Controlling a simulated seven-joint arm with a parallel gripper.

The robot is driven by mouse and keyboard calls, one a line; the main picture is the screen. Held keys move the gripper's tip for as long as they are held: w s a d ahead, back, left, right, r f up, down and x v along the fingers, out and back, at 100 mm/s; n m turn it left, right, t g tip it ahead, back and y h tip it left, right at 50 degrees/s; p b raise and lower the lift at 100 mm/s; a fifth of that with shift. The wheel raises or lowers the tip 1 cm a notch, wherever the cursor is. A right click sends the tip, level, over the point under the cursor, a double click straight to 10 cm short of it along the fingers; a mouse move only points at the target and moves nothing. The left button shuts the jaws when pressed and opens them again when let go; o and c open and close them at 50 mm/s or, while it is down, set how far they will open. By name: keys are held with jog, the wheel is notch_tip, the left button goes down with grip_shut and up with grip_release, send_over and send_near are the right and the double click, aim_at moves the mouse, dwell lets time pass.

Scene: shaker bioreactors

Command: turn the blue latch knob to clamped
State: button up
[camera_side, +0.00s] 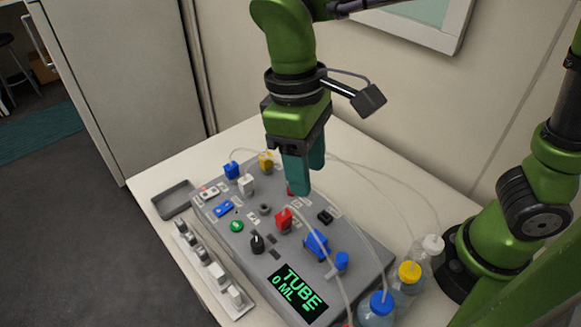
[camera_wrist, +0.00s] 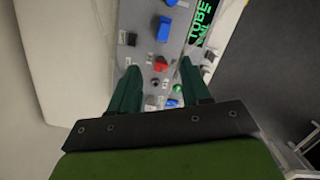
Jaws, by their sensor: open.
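A round blue knob (camera_side: 342,261) stands upright on the grey panel (camera_side: 262,262), beside a larger blue block (camera_side: 316,244). I take this round one as the latch knob; its clamped or unclamped setting cannot be read. In the wrist view the blue block (camera_wrist: 164,29) is beyond my fingers, and the knob (camera_wrist: 171,2) is cut by the top edge. My gripper (camera_side: 304,186) is open and empty, pointing down above the back part of the panel, apart from the knob. Its two teal fingers (camera_wrist: 158,72) also show in the wrist view.
A red block (camera_side: 284,220) with a tube, a black knob (camera_side: 257,243), a green button (camera_side: 236,226) and a display (camera_side: 297,292) reading "TUBE 0 ML" are on the panel. Capped bottles (camera_side: 408,283) stand at right. A grey tray (camera_side: 176,199) and a white rack (camera_side: 215,272) lie left.

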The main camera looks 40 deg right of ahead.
aim_at(341, 256)
jog(key=shift+s+a+r+g+h, duration=0.9)
jog(key=shift+s+a+r+g, duration=0.25)
jog(key=shift+a+r, duration=0.4)
jog(key=shift+n, duration=0.3)
jog(key=x, duration=1.7)
jog(key=shift+w+a, duration=0.1)
jog(key=shift+a, duration=0.05)
jog(key=shift+c, duration=0.3)
grip_shut()
